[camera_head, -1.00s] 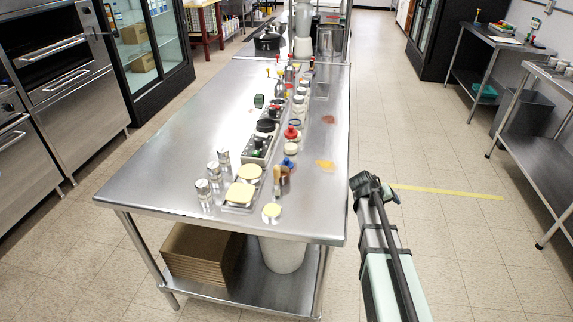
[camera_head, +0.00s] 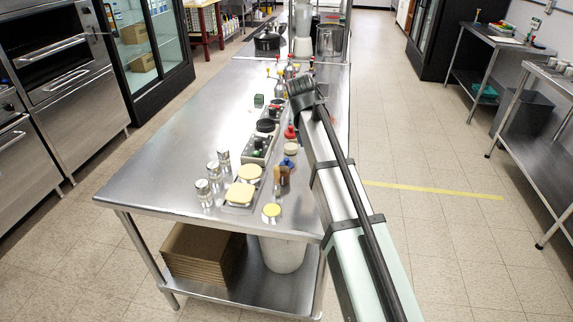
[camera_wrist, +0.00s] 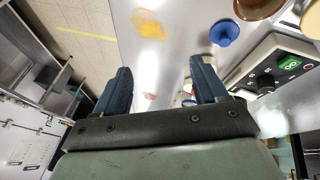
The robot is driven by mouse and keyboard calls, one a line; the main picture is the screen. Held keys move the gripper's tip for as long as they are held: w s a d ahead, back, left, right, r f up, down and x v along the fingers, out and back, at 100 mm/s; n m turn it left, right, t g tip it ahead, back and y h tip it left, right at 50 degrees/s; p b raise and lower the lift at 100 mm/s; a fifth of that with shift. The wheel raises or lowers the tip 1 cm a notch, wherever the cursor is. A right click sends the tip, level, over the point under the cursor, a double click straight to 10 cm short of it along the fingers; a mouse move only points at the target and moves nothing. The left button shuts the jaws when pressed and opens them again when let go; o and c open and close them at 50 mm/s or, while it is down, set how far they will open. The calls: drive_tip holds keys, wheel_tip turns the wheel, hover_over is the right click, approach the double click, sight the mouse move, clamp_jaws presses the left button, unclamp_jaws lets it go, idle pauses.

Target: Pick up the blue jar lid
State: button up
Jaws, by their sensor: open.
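The blue jar lid (camera_head: 288,162) lies on the steel table (camera_head: 165,160), just left of my arm in the head view. In the wrist view the blue lid (camera_wrist: 225,33) is on the metal surface, beyond and to the right of my right finger. It has a small raised knob. My gripper (camera_wrist: 160,75) is open, its two dark blue fingers apart with no object held between them. In the head view the end of my arm is over the table, farther back than the lid; the fingers are hard to make out there.
A grey control box with a green switch (camera_wrist: 288,63) stands near the lid. Yellow-topped containers (camera_head: 243,193), metal shakers (camera_head: 213,171) and a red-topped item (camera_head: 290,132) crowd around. An orange spill (camera_wrist: 148,36) marks the tabletop. The table's left side is clear.

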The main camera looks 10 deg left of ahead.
sight(287, 160)
drive_tip(key=s+a+r+m+g+y, duration=0.1)
drive_tip(key=a+m+y, duration=0.1)
drive_tip(key=a, duration=0.6)
drive_tip(key=x, duration=1.3)
drive_tip(key=shift+s+a+f, duration=0.25)
drive_tip(key=shift+s, duration=0.1)
drive_tip(key=c, duration=1.1)
drive_tip(key=shift+c, duration=0.2)
